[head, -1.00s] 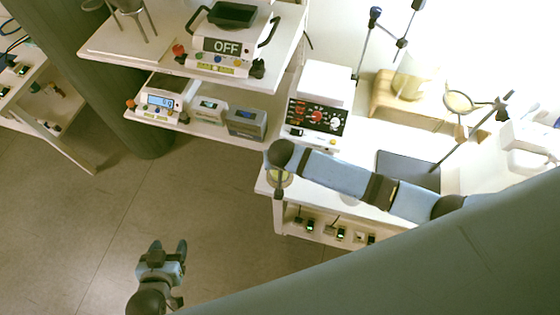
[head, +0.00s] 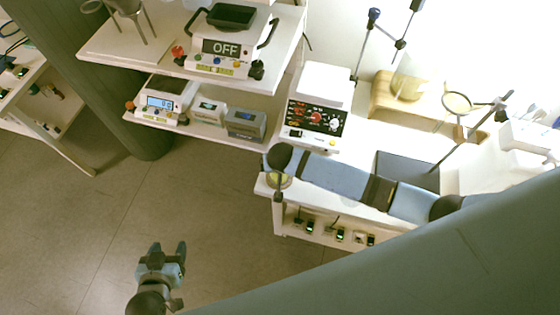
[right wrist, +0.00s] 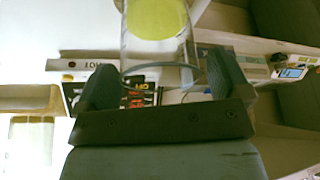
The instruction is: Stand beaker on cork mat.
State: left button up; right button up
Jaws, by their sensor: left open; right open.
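A clear glass beaker (right wrist: 158,50) shows in the right wrist view with its rim toward the camera and yellow at its far end. My right gripper (right wrist: 160,82) is open, its fingers on either side of the beaker's rim. In the head view the right gripper (head: 279,190) points down at the bench's front left corner, and the yellow of the beaker (head: 284,181) shows partly behind it. I cannot make out a separate cork mat; the arm may hide it. My left gripper (head: 163,256) is open and empty above the floor.
A white device with a black dial panel (head: 318,117) stands close behind the right gripper. A shelf (head: 215,134) with scales stands left. Open floor (head: 200,210) lies before the bench.

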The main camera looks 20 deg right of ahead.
jog(key=v, duration=1.2)
jog(key=s+a+f+n+t+y, duration=0.1)
jog(key=s+f+n+t+y, duration=0.15)
jog(key=s+f+y, duration=0.2)
jog(key=s+d+n+t, duration=0.3)
jog(key=s+d+t, duration=0.1)
jog(key=s+d, duration=0.3)
jog(key=shift+s+d, duration=0.25)
jog(key=shift+s, duration=0.5)
